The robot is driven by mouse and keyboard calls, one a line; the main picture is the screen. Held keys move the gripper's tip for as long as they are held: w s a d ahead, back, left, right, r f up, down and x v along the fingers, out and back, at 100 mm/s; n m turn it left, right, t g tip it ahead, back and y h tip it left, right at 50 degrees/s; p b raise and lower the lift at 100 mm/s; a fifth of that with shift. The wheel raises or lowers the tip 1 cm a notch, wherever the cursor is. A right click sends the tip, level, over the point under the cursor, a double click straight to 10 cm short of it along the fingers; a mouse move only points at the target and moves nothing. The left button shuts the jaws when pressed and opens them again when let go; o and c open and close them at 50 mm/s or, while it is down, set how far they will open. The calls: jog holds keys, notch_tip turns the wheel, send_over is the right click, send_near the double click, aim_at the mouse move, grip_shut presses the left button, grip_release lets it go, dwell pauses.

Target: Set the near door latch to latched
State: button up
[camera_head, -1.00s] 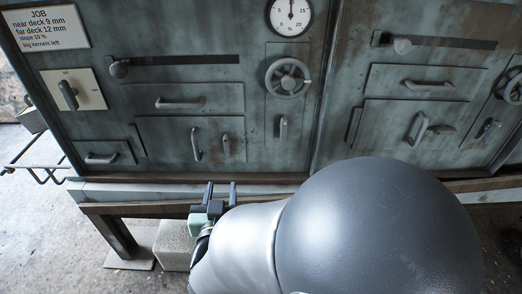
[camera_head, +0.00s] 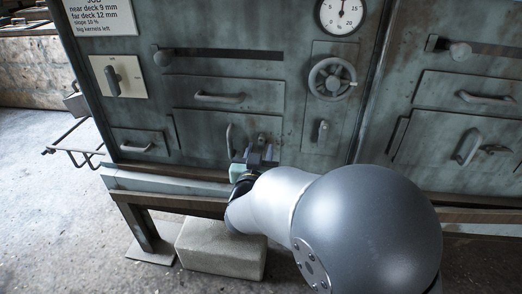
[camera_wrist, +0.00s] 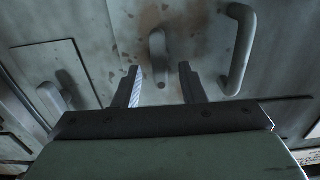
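The latch (camera_head: 262,139) is a small grey lever on the lower left door (camera_head: 200,135), right of that door's upright handle (camera_head: 229,139). In the head view my gripper's fingers partly cover it. In the wrist view the latch (camera_wrist: 158,58) points straight along the picture's vertical, with the curved door handle (camera_wrist: 240,48) to its right. My gripper (camera_head: 258,154) is at the door front, just below the latch. In the wrist view my gripper (camera_wrist: 160,80) is open, with the latch's end showing in the gap between the two fingers. Contact cannot be told.
Another lever (camera_head: 322,132) sits on the panel under the handwheel (camera_head: 332,78); a lever also shows at left in the wrist view (camera_wrist: 52,98). A drawer handle (camera_head: 220,97) sticks out above the door. A ledge (camera_head: 165,185) runs below it, with a block (camera_head: 222,250) on the floor.

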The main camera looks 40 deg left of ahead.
jog(key=shift+x, duration=1)
grip_shut()
